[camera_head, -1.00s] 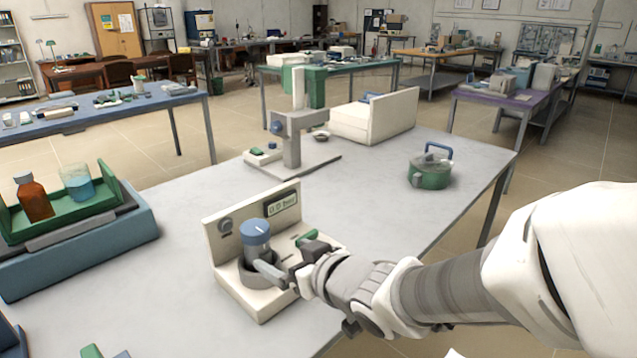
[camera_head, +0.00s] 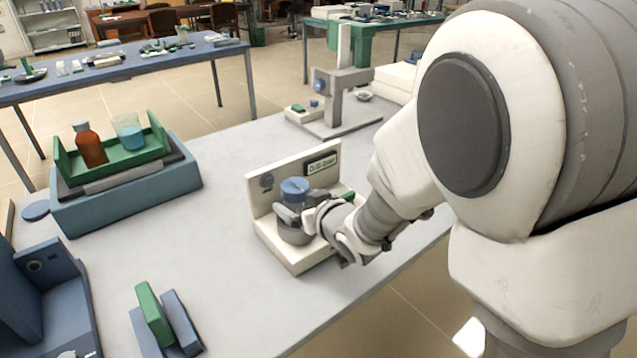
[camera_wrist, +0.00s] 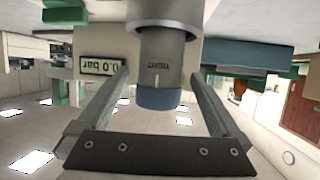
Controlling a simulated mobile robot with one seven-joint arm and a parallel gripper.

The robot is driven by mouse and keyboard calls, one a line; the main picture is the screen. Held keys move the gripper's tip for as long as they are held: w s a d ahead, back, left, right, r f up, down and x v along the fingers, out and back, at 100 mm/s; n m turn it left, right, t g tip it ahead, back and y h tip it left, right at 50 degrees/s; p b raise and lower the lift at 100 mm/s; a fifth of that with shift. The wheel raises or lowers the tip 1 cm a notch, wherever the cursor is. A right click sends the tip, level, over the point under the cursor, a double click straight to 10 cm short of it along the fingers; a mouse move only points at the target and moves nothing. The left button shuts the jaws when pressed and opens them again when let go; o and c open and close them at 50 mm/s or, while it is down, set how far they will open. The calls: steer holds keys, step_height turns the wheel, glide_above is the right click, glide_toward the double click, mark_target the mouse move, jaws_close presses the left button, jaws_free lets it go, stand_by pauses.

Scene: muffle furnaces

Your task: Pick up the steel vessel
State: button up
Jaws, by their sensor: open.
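The steel vessel (camera_head: 293,205) is a grey cylinder with a blue cap, standing upright in the round grey holder of a white device (camera_head: 262,183) on the near table. In the wrist view, which is upside down, the vessel (camera_wrist: 163,55) shows the word TIGHT above its blue cap. My gripper (camera_head: 301,205) is open at the vessel's upper part. In the wrist view, the fingers of my gripper (camera_wrist: 160,75) lie on either side of the vessel, with gaps visible. The holder hides the vessel's lower part.
The device's upright panel, with its display (camera_wrist: 101,66) reading 0.0 bar, stands close behind the vessel. A green tray (camera_head: 112,160) with a brown bottle and a beaker sits on a blue unit at left. Green and blue blocks (camera_head: 160,315) lie at the front. Bare tabletop lies between.

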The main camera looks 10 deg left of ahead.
steer(key=shift+f+b+x, duration=0.2)
steer(key=shift+b+x, duration=0.3)
steer(key=shift+x, duration=2.45)
steer(key=shift+s, duration=0.1)
steer(key=shift+d, duration=0.1)
jaws_close()
steer(key=shift+r, duration=0.1)
